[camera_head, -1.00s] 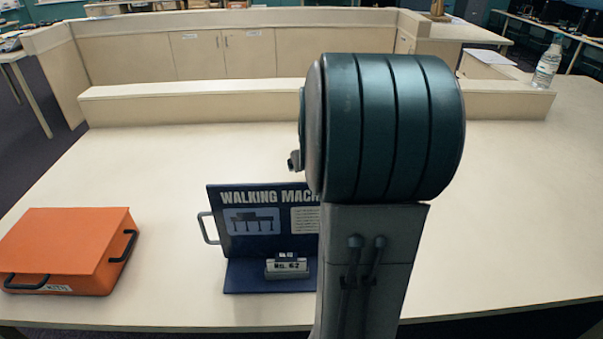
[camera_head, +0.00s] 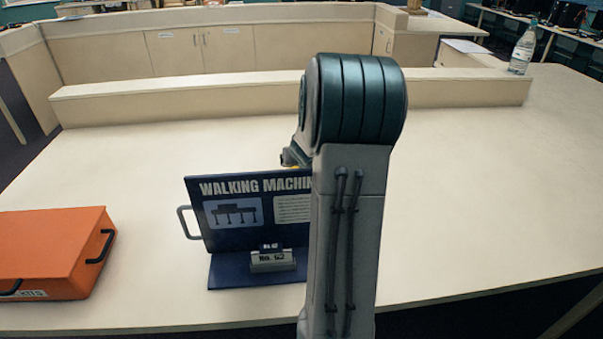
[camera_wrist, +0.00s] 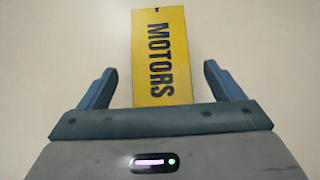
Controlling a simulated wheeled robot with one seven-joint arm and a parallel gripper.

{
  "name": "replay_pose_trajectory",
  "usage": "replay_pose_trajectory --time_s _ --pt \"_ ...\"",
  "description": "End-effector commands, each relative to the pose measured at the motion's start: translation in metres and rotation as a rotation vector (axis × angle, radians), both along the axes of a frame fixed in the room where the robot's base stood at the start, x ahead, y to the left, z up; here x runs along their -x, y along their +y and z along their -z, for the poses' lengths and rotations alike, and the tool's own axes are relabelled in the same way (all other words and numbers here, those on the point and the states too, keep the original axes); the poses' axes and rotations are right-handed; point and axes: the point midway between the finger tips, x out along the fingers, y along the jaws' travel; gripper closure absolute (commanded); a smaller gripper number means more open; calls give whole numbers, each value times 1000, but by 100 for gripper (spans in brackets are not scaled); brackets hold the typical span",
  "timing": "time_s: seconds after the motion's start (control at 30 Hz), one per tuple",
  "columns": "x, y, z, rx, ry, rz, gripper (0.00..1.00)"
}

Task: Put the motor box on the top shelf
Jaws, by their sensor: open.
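The motor box (camera_wrist: 162,57) is a yellow box marked MOTORS, seen in the wrist view on a pale surface. My gripper (camera_wrist: 160,74) is open, and the near end of the box shows between its two fingers, with a gap on each side. I cannot tell how far above the box the gripper is. In the head view my arm hides most of that spot; a small yellow patch (camera_head: 293,156) shows at its left edge, and I cannot tell if it is the box. No shelf is clearly identifiable; a long raised ledge (camera_head: 200,103) runs along the table's back.
A dark blue WALKING MACHINE display board (camera_head: 212,245) with a small number sign (camera_head: 272,262) stands left of my arm. An orange case (camera_head: 50,245) lies at the far left. A water bottle (camera_head: 522,52) stands on the ledge's right end. The table (camera_head: 480,190) is clear at right.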

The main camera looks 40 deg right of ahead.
Motion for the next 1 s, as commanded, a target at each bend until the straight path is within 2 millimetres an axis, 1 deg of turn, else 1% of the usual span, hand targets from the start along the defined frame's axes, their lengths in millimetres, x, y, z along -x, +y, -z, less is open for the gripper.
replay_pose_trajectory --time_s 0.2,0.3,0.43,0.67,0.7,0.77,0.8,0.87,0.9,0.97,1.0 --pt "-18 -12 15 -2 1 0 13" --pt "-24 -16 22 -2 0 1 13" --pt "-28 -18 27 -1 0 1 13" --pt "-29 -18 28 0 0 0 13" --pt "-29 -18 28 0 0 0 18" --pt "-28 -18 28 0 0 0 35" --pt "-28 -18 28 0 0 0 46" --pt "-28 -18 28 0 0 0 63" --pt "-28 -18 28 0 0 0 74" --pt "-29 -19 26 2 -3 0 85" --pt "-29 -19 26 2 -2 1 85"
